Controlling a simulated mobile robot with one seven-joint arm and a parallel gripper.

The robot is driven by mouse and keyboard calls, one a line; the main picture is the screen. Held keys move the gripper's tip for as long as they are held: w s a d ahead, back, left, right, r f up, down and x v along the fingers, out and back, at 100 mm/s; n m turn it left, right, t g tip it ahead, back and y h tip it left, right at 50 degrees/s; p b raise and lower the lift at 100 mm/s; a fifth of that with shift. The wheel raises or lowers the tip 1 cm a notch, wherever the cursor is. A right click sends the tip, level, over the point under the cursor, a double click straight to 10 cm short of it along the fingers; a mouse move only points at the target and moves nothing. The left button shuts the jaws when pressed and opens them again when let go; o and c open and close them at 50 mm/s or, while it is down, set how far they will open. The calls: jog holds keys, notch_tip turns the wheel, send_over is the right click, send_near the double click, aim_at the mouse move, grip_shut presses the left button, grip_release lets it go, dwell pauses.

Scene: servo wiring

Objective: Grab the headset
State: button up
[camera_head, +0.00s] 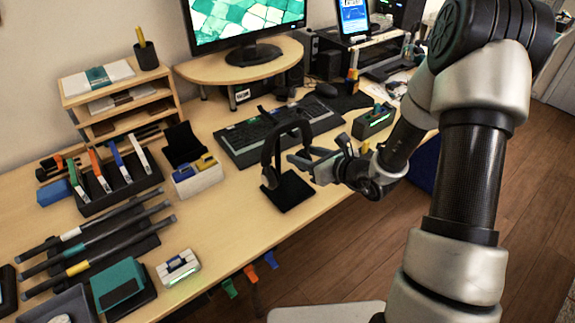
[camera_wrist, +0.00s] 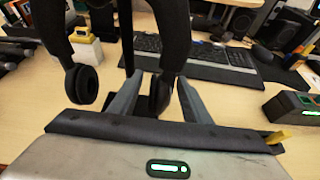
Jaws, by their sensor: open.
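The black headset (camera_head: 268,150) hangs on a stand with a square black base (camera_head: 288,193) near the table's front edge. My gripper (camera_head: 303,157) is at the right side of the headset, with its fingers spread. In the wrist view the headset's band (camera_wrist: 166,28) rises close in front of the camera. One ear cup (camera_wrist: 83,85) is left of my gripper (camera_wrist: 158,82). The other ear cup (camera_wrist: 157,98) shows between the two open fingers; I cannot tell whether they touch it.
A keyboard (camera_head: 262,137) lies behind the headset, and a black box with a green light (camera_head: 374,122) stands to the right. A white holder (camera_head: 197,178) stands to the left. The tabletop in front of the holder is partly clear.

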grip_shut()
jog(key=shift+r, duration=0.1)
